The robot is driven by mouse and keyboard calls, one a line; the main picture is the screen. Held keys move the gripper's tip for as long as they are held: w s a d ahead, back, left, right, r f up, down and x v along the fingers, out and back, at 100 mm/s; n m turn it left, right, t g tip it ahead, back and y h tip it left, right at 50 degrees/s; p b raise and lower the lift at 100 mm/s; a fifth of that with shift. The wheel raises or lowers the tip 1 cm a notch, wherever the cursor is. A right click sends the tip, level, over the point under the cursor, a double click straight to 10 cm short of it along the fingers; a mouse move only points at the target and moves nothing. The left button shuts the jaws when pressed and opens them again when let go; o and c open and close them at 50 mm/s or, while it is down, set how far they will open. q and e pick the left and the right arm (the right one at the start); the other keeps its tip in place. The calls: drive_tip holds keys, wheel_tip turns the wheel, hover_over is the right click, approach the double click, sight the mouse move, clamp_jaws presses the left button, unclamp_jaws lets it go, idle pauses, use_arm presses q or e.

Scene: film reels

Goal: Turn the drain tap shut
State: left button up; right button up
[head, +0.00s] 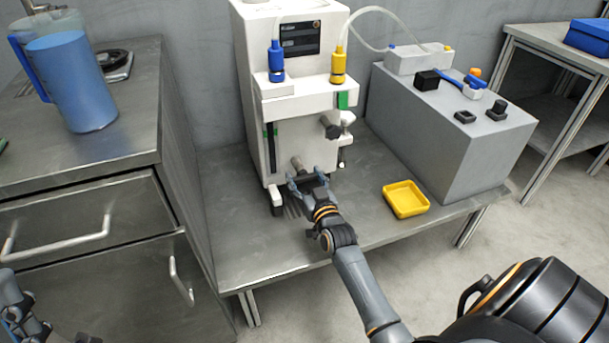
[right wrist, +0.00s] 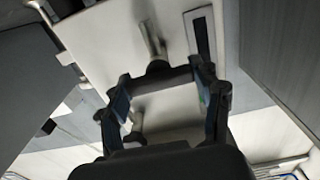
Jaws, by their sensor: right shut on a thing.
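A drain tap (head: 297,163) with a pale metal stub sits low on the front of a tall white machine (head: 293,140). My right gripper (head: 307,179) is at the tap, shut on it; its fingers hide part of the tap in the head view. In the right wrist view, the tap's metal lever (right wrist: 152,40) shows just beyond the fingers, and a dark part lies between the fingertips (right wrist: 163,82). The exact lever angle is hard to tell. My left gripper (head: 18,315) is partly in view at the bottom left corner, away from the machine.
The machine stands on a steel table (head: 250,240). Dark knobs (head: 331,126) stick out above and right of the tap. A yellow tray (head: 405,199) and a grey box (head: 450,135) stand to the right. A blue jug (head: 72,80) stands on the cabinet at left.

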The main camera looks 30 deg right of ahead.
drive_tip(key=o, duration=1.2)
drive_tip(key=shift+c, duration=0.2)
drive_tip(key=shift+s, duration=0.1)
drive_tip(key=shift+s+a, duration=0.1)
drive_tip(key=shift+s, duration=0.25)
drive_tip(key=v, duration=1.1)
